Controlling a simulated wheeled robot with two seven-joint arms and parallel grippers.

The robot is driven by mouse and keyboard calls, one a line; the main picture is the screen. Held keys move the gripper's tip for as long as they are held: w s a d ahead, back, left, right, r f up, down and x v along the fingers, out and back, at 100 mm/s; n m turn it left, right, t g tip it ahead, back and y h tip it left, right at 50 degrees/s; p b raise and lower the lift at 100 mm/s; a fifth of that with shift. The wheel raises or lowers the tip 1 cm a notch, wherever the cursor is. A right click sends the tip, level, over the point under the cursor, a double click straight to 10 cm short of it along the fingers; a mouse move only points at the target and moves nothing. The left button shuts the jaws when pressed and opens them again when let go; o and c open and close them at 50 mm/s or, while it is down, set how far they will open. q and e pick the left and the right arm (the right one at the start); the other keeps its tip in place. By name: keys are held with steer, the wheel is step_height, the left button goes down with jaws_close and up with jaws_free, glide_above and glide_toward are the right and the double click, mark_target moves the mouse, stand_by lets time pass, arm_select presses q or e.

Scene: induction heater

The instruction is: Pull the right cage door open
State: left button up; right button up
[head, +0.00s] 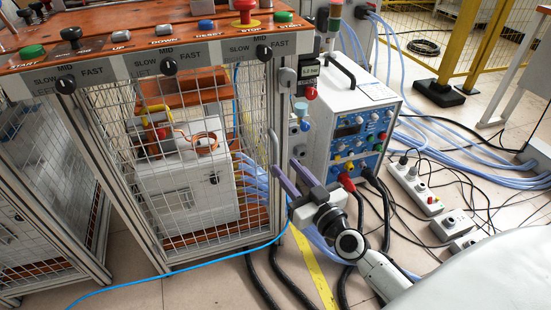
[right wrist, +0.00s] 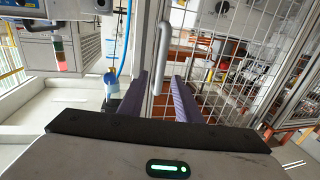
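The right cage door (head: 184,205) is a wire mesh panel in a grey metal frame on the front of the cage, and it looks closed. Its grey vertical bar handle (head: 274,146) is at the door's right edge. My right gripper (head: 282,166) is at the handle's lower end, its two purple fingers apart. In the right wrist view, the handle (right wrist: 164,45) runs down into the gap between the fingers (right wrist: 160,78). I cannot tell whether either finger touches it. The mesh (right wrist: 222,55) is on the right there. My left gripper is not in view.
An orange-topped control panel (head: 130,47) with knobs and buttons tops the cage. A white power unit (head: 347,120) stands right of the door. Blue and black cables and power strips (head: 415,187) lie on the floor. A white cabinet (head: 190,188) stands inside.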

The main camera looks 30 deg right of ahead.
mark_target(277, 158)
steer(key=w, duration=0.6)
steer(key=shift+w+d, duration=0.1)
steer(key=shift+w, duration=0.25)
jaws_close()
